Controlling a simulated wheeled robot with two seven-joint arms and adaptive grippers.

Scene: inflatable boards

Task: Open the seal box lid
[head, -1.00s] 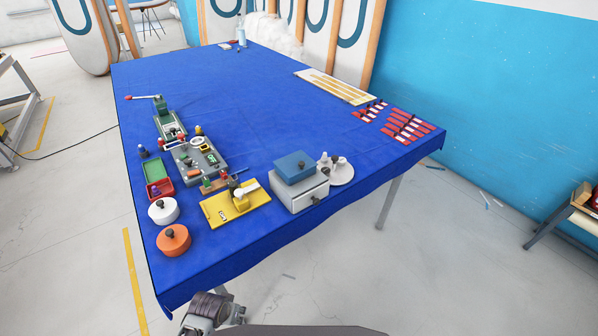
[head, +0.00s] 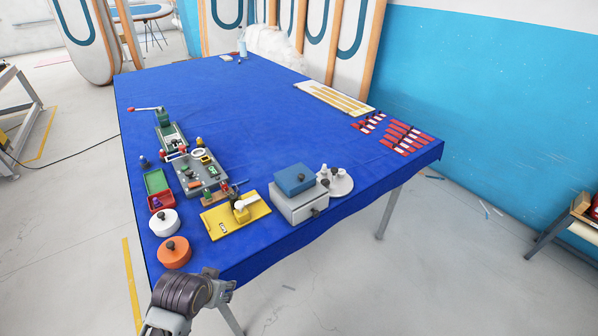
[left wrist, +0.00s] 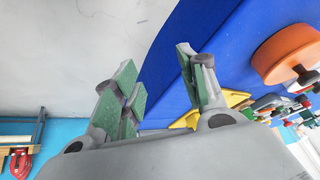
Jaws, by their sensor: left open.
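Several lidded containers stand at the near end of the blue table; I cannot tell for certain which is the seal box. An orange round pot (head: 173,255) with a dark knob on its lid is at the near left corner, and a white round pot (head: 163,224) with a dark knob stands behind it. A blue box (head: 294,179) with a knob on top sits on a grey drawer box (head: 301,205). My left gripper (head: 222,285) is open and empty by the near table edge, right of the orange pot. In the left wrist view, its open fingers (left wrist: 160,75) show with the orange pot (left wrist: 285,53) beyond.
A yellow board (head: 236,217) lies between the pots and the grey drawer box. A white round stand (head: 338,184) is beside the drawer box. The table's middle is clear.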

